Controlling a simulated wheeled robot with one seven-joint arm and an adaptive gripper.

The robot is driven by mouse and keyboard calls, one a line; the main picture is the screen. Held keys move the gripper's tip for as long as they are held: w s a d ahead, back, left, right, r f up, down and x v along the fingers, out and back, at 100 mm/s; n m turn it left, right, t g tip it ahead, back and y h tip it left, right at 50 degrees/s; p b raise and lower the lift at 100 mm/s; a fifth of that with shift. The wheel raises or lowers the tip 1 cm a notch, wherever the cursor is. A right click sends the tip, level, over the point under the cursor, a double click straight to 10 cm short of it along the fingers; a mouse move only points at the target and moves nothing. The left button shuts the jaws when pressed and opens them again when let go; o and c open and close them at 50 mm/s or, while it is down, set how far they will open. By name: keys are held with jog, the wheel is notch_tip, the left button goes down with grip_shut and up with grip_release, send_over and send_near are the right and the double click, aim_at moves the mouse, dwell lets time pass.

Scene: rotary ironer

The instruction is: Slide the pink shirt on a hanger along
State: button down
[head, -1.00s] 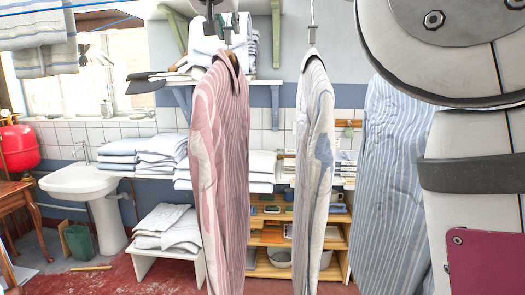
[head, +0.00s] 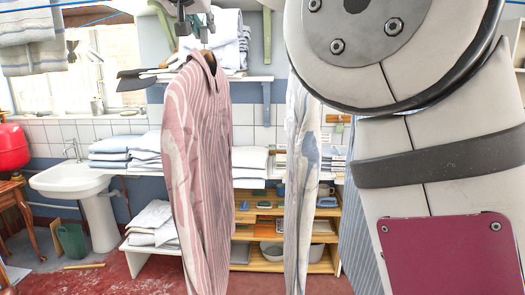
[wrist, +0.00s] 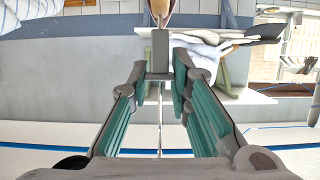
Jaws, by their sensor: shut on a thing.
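The pink striped shirt (head: 200,150) hangs upright left of centre in the head view, its front edge turned toward me. My gripper (head: 190,24) is at the top of this shirt, at its hanger. In the wrist view my gripper (wrist: 160,84) has its green-padded fingers on either side of the hanger's thin metal stem, shut on the grey block (wrist: 160,48) of the hanger. The shirt's collar (wrist: 160,6) just shows at the top edge there. The rail that the hanger hangs from is out of the head view.
A white-and-blue striped shirt (head: 300,180) hangs to the right, with a clear gap. A blue striped shirt (head: 350,225) is mostly hidden behind my arm. Behind are a sink (head: 75,181), shelves (head: 255,265) and folded linen (head: 250,160). Space left of the pink shirt is clear.

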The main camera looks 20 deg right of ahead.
jog(key=shift+a+r, duration=0.1)
jog(key=shift+a, duration=0.2)
jog(key=c, duration=1.4)
grip_release()
jog(key=shift+v, duration=2.95)
